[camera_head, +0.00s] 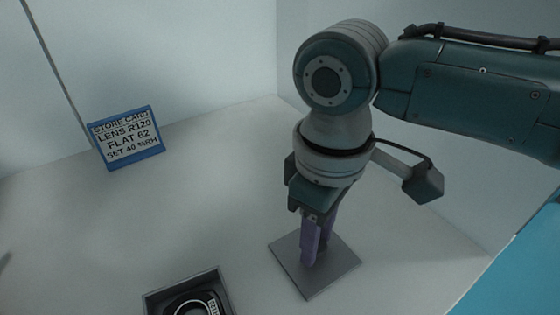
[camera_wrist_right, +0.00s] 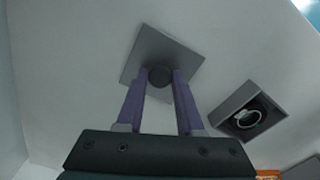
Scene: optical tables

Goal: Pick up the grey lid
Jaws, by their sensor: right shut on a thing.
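The grey lid (camera_head: 340,268) is a flat square plate, at the lower middle of the head view. In the right wrist view the lid (camera_wrist_right: 150,45) shows a dark round knob (camera_wrist_right: 159,76) on its face. My right gripper (camera_head: 314,258) comes down over the lid, and its purple fingers are shut on the knob from both sides. The knob is hidden behind the fingers in the head view. I cannot tell whether the lid rests on the table or is slightly above it. My left gripper is not in view.
An open grey box (camera_head: 153,300) with a dark round item (camera_head: 197,306) inside stands at the bottom of the head view. A blue-framed store card (camera_head: 126,137) stands at the back left. Pale walls close off the back and right. The white surface between card and lid is clear.

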